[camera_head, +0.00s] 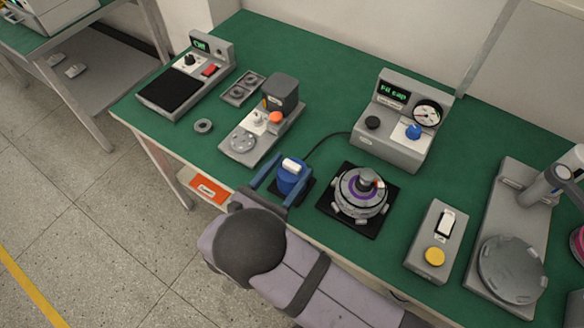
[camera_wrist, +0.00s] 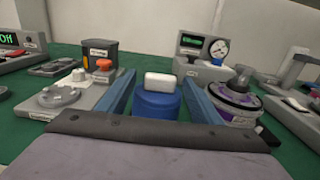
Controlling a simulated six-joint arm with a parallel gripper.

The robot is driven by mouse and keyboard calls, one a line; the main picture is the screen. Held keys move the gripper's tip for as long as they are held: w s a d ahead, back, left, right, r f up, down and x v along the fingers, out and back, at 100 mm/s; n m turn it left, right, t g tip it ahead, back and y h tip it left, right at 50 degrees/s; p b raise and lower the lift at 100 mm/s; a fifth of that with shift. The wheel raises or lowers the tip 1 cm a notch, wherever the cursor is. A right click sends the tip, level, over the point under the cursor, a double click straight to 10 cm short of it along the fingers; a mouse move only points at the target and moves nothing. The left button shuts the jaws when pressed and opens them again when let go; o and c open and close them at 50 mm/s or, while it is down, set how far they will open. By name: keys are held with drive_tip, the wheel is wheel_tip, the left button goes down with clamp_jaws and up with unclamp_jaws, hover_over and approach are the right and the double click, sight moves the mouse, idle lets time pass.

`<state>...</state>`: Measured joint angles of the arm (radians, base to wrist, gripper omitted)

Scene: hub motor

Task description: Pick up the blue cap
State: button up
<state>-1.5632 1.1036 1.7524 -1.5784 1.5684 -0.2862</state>
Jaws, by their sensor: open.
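The blue cap (camera_head: 291,179) is a round blue piece with a white block on top. It sits on a small dark base at the front edge of the green table. My gripper (camera_head: 281,181) is open, with one blue finger on each side of the cap. In the wrist view the cap (camera_wrist: 157,103) stands between the two fingers of my gripper (camera_wrist: 158,98), with a gap visible on the left. Whether the right finger touches it I cannot tell.
A hub motor (camera_head: 361,193) on a black mat stands close to the right of the cap. A grey device with an orange button (camera_head: 275,117) stands to the left. A gauge box (camera_head: 396,125) is behind. A switch box (camera_head: 434,240) is farther right.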

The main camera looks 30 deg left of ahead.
drive_tip(key=shift+w+p, duration=0.7)
drive_tip(key=shift+w, duration=2.05)
drive_tip(key=c, duration=1.2)
